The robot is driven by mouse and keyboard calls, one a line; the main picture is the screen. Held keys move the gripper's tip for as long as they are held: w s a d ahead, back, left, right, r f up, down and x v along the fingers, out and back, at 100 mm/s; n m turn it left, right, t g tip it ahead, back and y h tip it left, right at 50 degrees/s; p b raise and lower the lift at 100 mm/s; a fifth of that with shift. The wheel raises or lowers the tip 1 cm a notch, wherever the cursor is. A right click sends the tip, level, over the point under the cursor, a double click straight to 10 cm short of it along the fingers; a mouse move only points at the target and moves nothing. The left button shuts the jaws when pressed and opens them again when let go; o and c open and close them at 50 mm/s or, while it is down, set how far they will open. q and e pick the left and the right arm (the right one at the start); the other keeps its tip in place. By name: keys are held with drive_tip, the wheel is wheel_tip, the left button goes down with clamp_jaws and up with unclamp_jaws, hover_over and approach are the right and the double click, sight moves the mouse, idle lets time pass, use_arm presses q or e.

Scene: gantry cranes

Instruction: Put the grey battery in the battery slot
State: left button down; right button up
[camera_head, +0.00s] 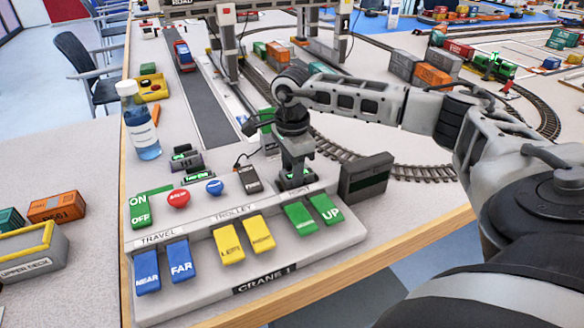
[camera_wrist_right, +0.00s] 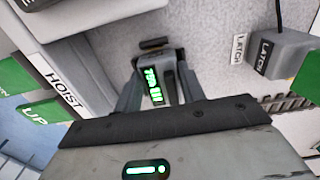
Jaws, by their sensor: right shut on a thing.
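My right gripper (camera_head: 296,176) points down behind the HOIST end of the crane control panel. It is shut on a small grey block with a green lit display, which I take to be the grey battery (camera_head: 296,183). In the right wrist view the block (camera_wrist_right: 154,87) sits between the two fingers, its display facing the camera. Its lower end is partly hidden, so I cannot tell if it touches the surface. Similar dark grey blocks with green displays (camera_head: 186,158) lie behind the panel. I cannot clearly identify the battery slot. My left gripper is not in view.
The CRANE 1 panel (camera_head: 250,287) with coloured buttons fills the front. A LATCH box (camera_head: 249,180) with a cable stands left of my right gripper; a dark grey box (camera_head: 366,178) stands right. A water bottle (camera_head: 139,122) stands at left; rail track (camera_head: 345,152) runs behind.

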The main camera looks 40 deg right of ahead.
drive_tip(key=o, duration=1.1)
drive_tip(key=shift+f, duration=0.1)
drive_tip(key=shift+r, duration=0.3)
wheel_tip(320, 180, up, 12)
drive_tip(key=shift+f+p, duration=0.1)
drive_tip(key=shift+p, duration=0.3)
